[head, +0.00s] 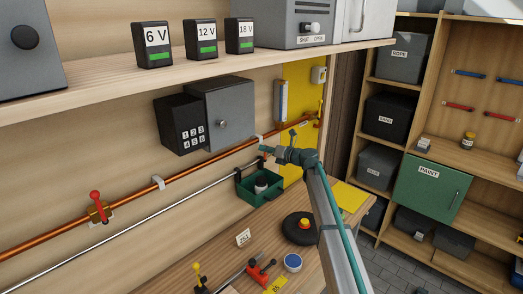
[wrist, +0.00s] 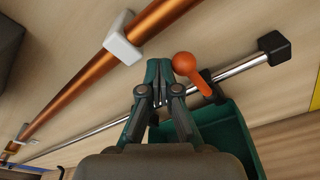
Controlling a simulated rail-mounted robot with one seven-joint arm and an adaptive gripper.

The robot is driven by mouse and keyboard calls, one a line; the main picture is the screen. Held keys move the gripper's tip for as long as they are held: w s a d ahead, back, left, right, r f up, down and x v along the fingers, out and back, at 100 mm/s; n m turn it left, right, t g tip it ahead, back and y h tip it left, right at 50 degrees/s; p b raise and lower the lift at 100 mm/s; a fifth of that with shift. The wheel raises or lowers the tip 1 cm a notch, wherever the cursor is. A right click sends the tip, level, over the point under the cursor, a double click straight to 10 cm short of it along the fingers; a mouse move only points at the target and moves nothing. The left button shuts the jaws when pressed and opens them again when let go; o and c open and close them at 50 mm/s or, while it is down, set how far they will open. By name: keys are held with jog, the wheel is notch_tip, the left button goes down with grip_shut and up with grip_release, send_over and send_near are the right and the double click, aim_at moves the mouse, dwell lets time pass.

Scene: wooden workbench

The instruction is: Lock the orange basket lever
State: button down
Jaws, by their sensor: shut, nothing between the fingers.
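The orange lever (wrist: 185,66) has a round knob and a short stalk. It sits at a black clamp (wrist: 212,88) on the steel rail, and its knob points up and left in the wrist view. The green basket (wrist: 222,128) hangs below the rail; in the head view the basket (head: 258,191) holds a dark item with a light top. My gripper (wrist: 167,72) is shut and empty, its teal fingertips just left of the knob. I cannot tell whether they touch it. In the head view my gripper (head: 270,150) is above the basket, and the lever is not discernible there.
A copper pipe (head: 145,188) with a red-handled valve (head: 96,203) runs along the wall above the steel rail (head: 150,218). A dark keypad box (head: 185,122) is left of my gripper.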

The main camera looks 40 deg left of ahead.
jog(key=shift+w+d, duration=0.1)
jog(key=shift+d, duration=0.05)
jog(key=d+p, duration=0.1)
jog(key=d, duration=0.8)
jog(key=shift+w+d+f+p, duration=0.15)
jog(key=shift+w+d+p, duration=0.15)
jog(key=shift+d, duration=0.1)
